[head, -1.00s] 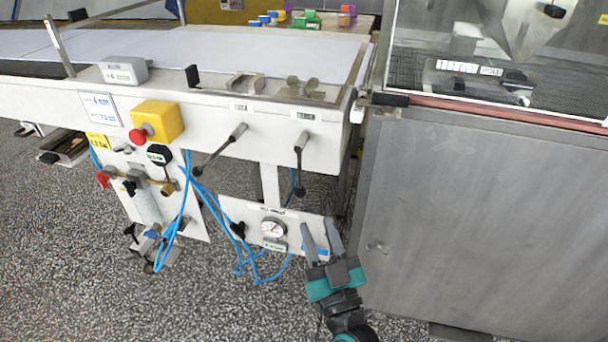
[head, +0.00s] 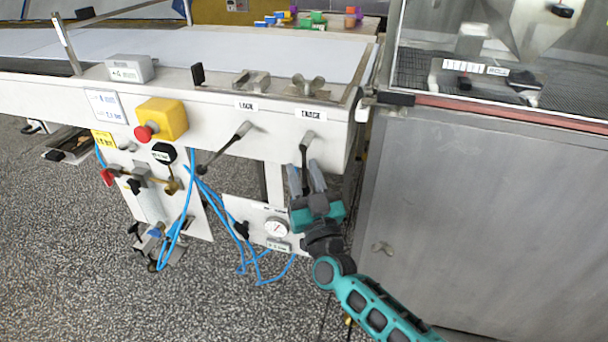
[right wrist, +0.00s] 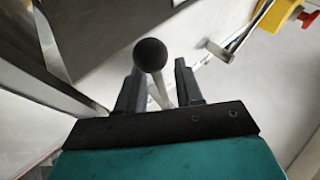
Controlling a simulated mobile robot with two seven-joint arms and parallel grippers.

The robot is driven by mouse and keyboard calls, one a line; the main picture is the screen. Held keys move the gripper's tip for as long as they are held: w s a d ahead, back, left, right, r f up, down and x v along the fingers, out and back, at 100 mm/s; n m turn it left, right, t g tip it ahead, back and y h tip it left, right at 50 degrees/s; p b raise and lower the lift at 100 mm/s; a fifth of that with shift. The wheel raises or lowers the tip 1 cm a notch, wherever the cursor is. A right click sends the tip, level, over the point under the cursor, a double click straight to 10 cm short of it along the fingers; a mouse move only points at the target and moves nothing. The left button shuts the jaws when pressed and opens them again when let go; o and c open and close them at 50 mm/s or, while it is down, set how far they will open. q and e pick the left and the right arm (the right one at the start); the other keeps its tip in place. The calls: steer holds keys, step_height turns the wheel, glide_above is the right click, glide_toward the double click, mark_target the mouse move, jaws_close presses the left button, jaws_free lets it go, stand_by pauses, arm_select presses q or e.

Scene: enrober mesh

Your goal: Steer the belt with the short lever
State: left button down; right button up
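The short lever (head: 305,150) hangs from the right end of the belt's white side panel, under a small label. A longer lever (head: 228,146) slants down to the left beside it. My right gripper (head: 306,166) is at the short lever's lower end, pointing up, fingers spread on either side of it. In the right wrist view, the lever's black ball knob (right wrist: 151,55) and pale rod show between the open fingers (right wrist: 160,72), with gaps at the sides. My left gripper is not in view.
A yellow box with a red button (head: 160,119), blue hoses (head: 190,215) and a pressure gauge (head: 276,228) sit left of the gripper. A grey metal cabinet (head: 480,210) stands close on the right. The white belt (head: 250,52) runs above.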

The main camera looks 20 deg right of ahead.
steer(key=c, duration=0.6)
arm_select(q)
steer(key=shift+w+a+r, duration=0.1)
arm_select(e)
jaws_close()
steer(key=n+p, duration=0.1)
steer(key=p, duration=0.4)
steer(key=shift+s+d+r+n+g+y, duration=0.3)
steer(key=shift+d+r+n+g+y, duration=0.05)
steer(key=shift+n+g+y, duration=0.05)
steer(key=shift+d+f, duration=0.1)
steer(key=shift+f+n+p, duration=0.2)
steer(key=shift+n+p, duration=0.1)
steer(key=shift+p, duration=0.05)
steer(key=o, duration=0.6)
jaws_free()
steer(key=shift+s, duration=0.1)
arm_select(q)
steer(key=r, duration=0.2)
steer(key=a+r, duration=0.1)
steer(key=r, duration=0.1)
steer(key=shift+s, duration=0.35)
